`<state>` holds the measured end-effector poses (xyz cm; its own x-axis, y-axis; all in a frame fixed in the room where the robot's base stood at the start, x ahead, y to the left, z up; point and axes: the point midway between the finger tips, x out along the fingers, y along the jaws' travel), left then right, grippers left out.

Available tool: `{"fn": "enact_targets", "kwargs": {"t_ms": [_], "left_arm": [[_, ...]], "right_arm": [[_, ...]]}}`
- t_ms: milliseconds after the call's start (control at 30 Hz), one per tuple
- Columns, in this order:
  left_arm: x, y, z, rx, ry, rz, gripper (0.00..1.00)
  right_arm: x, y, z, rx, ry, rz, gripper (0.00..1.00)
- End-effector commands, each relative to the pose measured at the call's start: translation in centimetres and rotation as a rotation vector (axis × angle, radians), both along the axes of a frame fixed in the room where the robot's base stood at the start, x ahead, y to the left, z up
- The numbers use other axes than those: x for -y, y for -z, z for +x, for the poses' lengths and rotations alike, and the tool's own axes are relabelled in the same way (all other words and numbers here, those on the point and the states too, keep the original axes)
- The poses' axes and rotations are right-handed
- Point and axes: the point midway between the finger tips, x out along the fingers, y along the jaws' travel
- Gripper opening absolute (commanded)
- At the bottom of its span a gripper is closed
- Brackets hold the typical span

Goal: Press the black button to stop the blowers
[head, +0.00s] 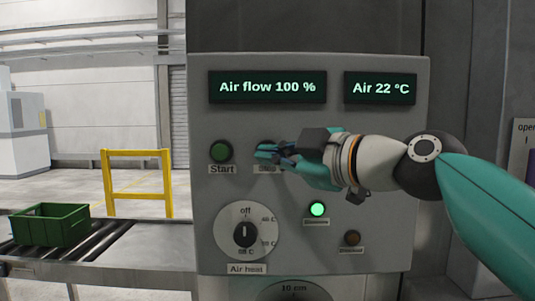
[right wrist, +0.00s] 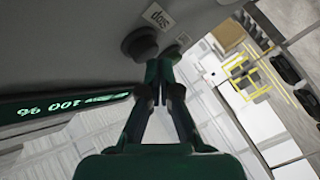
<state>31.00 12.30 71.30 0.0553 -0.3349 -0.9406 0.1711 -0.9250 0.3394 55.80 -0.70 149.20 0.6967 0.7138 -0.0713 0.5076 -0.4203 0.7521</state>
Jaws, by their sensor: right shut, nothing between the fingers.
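The black button (right wrist: 140,46) shows as a dark round knob in the right wrist view, beside its "Stop" label (right wrist: 158,15). In the head view my right gripper (head: 264,153) covers most of the button, and its label is partly hidden. The gripper is shut and empty. In the right wrist view its fingertips (right wrist: 160,72) are close to the button; I cannot tell whether they touch it. The "Air flow 100 %" display (head: 267,87) is lit on the grey panel (head: 310,125). My left gripper is not in view.
The green Start button (head: 221,151) is just left of my right gripper. The air heat knob (head: 245,234), a lit green lamp (head: 317,208) and an unlit amber lamp (head: 352,238) sit lower. A green crate (head: 50,226) stands on rollers at the left, near a yellow rail (head: 138,154).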

Motion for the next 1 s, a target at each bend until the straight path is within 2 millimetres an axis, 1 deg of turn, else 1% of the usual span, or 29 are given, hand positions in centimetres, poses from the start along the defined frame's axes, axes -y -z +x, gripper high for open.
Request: {"fn": "enact_targets", "kwargs": {"t_ms": [1000], "left_arm": [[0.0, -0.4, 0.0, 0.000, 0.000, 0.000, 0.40]], "right_arm": [[0.0, 0.0, 1.1, 0.000, 0.000, 0.000, 0.00]]}}
